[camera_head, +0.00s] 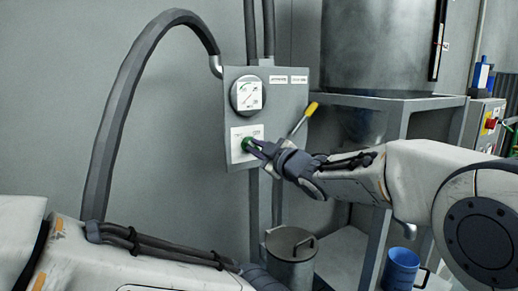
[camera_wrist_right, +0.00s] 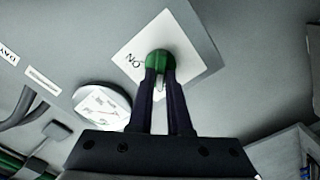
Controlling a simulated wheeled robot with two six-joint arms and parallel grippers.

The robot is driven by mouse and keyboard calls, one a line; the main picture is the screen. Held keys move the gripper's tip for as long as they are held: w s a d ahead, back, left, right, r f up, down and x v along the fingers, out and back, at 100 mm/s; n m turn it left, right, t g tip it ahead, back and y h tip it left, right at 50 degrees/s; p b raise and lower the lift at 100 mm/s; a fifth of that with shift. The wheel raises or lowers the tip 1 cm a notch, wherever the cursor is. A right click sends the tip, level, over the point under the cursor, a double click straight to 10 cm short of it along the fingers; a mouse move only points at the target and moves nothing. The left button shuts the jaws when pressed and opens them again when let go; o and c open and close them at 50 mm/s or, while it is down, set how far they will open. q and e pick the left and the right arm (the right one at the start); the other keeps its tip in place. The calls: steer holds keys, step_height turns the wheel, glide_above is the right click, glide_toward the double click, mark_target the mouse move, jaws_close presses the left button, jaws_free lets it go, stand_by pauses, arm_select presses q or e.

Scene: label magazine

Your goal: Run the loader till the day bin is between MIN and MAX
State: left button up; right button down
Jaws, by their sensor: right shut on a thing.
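A grey control panel (camera_head: 292,125) on posts carries a green switch knob (camera_head: 246,143) on a white plate (camera_head: 238,153). My right gripper (camera_head: 254,148) is shut on the knob. In the right wrist view, both fingers (camera_wrist_right: 161,80) close on the green knob (camera_wrist_right: 158,58), beside upside-down lettering that looks like ON. A large metal cylinder (camera_head: 375,45), perhaps the day bin, stands behind, with a dark vertical strip (camera_head: 437,40) on its right; I cannot read a level or MIN and MAX marks. My left arm shows at lower left, but its gripper is out of frame.
A round dial (camera_head: 247,94) sits above the knob. A yellow-handled lever (camera_head: 311,109) is right of the panel. A box with a red button (camera_head: 490,123) is far right.

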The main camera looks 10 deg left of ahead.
steer(key=c, duration=0.9)
jaws_free()
steer(key=shift+a, duration=0.1)
steer(key=shift+o, duration=0.2)
steer(key=shift+s+d, duration=0.15)
steer(key=shift+d, duration=0.15)
steer(key=v, duration=0.9)
steer(key=shift+s+d+b, duration=0.25)
steer(key=shift+s+b, duration=0.05)
steer(key=shift+b, duration=0.05)
